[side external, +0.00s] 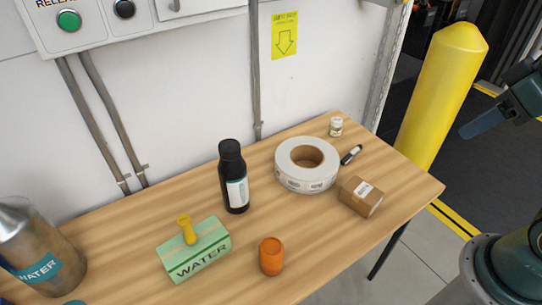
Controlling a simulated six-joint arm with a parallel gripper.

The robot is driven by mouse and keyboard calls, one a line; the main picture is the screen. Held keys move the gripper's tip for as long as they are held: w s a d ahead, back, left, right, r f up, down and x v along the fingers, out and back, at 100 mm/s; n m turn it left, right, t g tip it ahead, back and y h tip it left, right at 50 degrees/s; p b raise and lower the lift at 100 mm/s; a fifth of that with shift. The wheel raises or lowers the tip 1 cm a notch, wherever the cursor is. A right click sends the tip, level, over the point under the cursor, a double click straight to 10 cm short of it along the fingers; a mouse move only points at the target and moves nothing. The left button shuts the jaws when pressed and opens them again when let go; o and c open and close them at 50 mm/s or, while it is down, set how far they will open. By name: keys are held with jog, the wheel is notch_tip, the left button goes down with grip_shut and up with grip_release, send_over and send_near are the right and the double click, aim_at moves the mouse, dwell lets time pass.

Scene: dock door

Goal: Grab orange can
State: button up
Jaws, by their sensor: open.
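The orange can (271,257) stands upright near the front edge of the wooden table, just right of a green box marked WATER. Nothing touches it. My gripper (490,122) shows only partly at the right edge of the view, with a dark blue finger pointing left. It is open, well to the right of the table and far from the can. The rest of the gripper is cut off by the frame.
The table (345,240) also holds a green WATER box (196,254) with a yellow knob, black bottle (233,180), label roll (306,166), brown carton (360,197), marker (351,154), small jar (336,127) and metal cylinder (38,250). A yellow bollard (440,95) stands beyond the right end.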

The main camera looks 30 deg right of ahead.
dwell(0.4)
jog(key=o, duration=0.6)
jog(key=w+a+f+n+y, duration=0.3)
jog(key=w+a+f+n, duration=0.4)
jog(key=w+a+f, duration=0.35)
jog(key=a+f+n, duration=0.1)
jog(key=a+f, duration=0.3)
jog(key=w+a+f+n+g+y, duration=0.1)
jog(key=a+f, duration=0.3)
jog(key=f, duration=0.1)
jog(key=w+a+f+n+g+y, duration=0.1)
jog(key=a+f+n, duration=0.1)
jog(key=a+f, duration=0.3)
jog(key=shift+w+f, duration=0.1)
